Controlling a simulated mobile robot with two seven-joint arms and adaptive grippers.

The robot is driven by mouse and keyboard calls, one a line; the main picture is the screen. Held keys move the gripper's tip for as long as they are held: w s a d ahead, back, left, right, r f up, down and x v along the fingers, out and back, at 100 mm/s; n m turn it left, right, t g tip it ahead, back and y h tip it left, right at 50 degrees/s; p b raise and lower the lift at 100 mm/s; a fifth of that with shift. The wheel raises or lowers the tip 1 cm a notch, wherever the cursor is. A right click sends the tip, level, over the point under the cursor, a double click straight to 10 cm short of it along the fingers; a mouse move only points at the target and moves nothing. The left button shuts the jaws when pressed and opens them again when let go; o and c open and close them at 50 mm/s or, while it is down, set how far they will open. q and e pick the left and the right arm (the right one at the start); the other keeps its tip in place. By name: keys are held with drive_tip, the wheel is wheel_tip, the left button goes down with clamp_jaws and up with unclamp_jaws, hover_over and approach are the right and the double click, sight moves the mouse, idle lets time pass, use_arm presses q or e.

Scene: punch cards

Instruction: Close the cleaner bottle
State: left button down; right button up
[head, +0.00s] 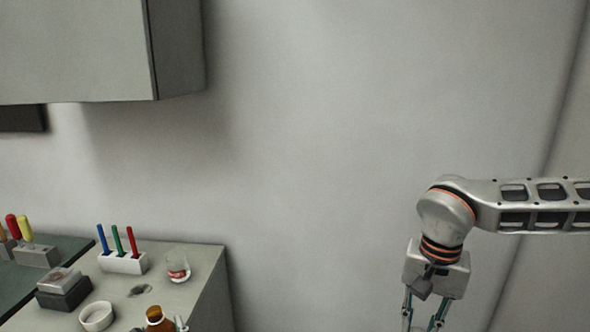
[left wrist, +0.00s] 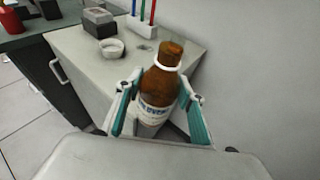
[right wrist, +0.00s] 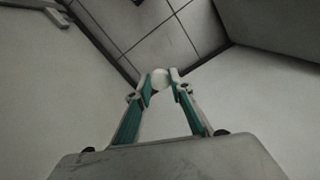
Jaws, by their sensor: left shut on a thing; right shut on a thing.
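The cleaner bottle (left wrist: 158,88) is brown glass with a white label and a white ring around its neck. My left gripper (left wrist: 160,84) is shut on the bottle's body, one finger on each side. The bottle's top (head: 156,316) also shows at the bottom edge of the head view. My right gripper (right wrist: 160,82) is shut on a small round white thing (right wrist: 160,77), which looks like the cap. In the head view my right gripper (head: 422,325) is well to the right of the bottle, its fingertips cut off below.
The grey counter (head: 205,275) holds a white pen holder (head: 123,263), a glass with a red mark (head: 177,270), a white ring-shaped dish (head: 96,316) and a dark box (head: 63,292). A wall cabinet (head: 75,50) hangs at upper left. Space right of the counter is free.

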drive_tip(key=f+n, duration=0.1)
drive_tip(key=n, duration=0.1)
drive_tip(key=s+d+f+n, duration=0.1)
drive_tip(key=f+n, duration=0.1)
drive_tip(key=n, duration=0.1)
drive_tip(key=shift+s+d+f+n, duration=0.25)
drive_tip(key=shift+s+f+n, duration=0.05)
use_arm(q)
drive_tip(key=d+f+m+t+h, duration=0.1)
drive_tip(key=d+m+h, duration=0.7)
drive_tip(key=d, duration=1)
drive_tip(key=shift+w+f+h, duration=0.2)
drive_tip(key=shift+f+h, duration=0.35)
drive_tip(key=shift+h, duration=0.35)
drive_tip(key=shift+t, duration=0.3)
use_arm(e)
drive_tip(key=a+r+m, duration=0.1)
drive_tip(key=a+r, duration=0.4)
drive_tip(key=a, duration=0.5)
drive_tip(key=a+r+m, duration=0.2)
drive_tip(key=a+r, duration=0.4)
drive_tip(key=a, duration=0.4)
drive_tip(key=a+r+m, duration=0.1)
drive_tip(key=a+r, duration=0.4)
drive_tip(key=a, duration=0.6)
drive_tip(key=shift+w+r+m, duration=0.2)
drive_tip(key=shift+w+m, duration=0.05)
drive_tip(key=shift+m, duration=0.05)
